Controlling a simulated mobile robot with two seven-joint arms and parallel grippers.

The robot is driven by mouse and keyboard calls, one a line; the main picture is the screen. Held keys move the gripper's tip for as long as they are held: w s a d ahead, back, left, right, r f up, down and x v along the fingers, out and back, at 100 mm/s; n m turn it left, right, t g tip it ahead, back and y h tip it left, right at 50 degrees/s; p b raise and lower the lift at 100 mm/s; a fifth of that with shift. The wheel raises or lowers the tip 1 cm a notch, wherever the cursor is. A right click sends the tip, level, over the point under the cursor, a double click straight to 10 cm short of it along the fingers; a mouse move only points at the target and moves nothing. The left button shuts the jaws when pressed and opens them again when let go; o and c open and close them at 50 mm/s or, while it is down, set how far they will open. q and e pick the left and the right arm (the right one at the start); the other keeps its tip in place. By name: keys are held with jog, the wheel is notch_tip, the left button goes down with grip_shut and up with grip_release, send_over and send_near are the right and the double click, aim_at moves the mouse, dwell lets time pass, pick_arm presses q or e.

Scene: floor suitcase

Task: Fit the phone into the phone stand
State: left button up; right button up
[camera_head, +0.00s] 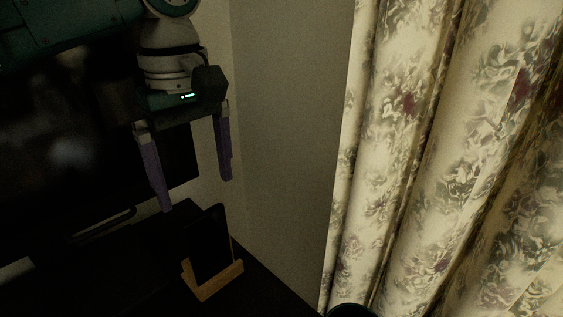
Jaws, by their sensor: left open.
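The dark phone (208,246) leans upright in the wooden phone stand (220,284), on the dark tabletop near its right corner. Its lower edge sits at the stand's light-wood ledge. My left gripper (196,196) hangs above the phone with its two purple fingers spread wide. It is open and empty, and its fingertips look apart from the phone. My right gripper is not in view.
A large dark screen (75,150) stands on the table to the left, close behind my left gripper. A plain wall (285,130) is behind the table's corner. A floral curtain (440,160) fills the right side.

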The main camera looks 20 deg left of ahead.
pick_arm(q)
jog(key=s+d+f+m+t+h, duration=0.2)
jog(key=s+d+f+m, duration=0.5)
jog(key=s+d+m, duration=0.45)
jog(key=s+a+r+m+t+y, duration=0.1)
jog(key=s+a+m, duration=0.3)
jog(key=s, duration=0.5)
jog(key=shift+s+a+r+t+y, duration=0.15)
jog(key=shift+s+a+t+y, duration=0.2)
jog(key=shift+a, duration=0.35)
jog(key=shift+w, duration=0.1)
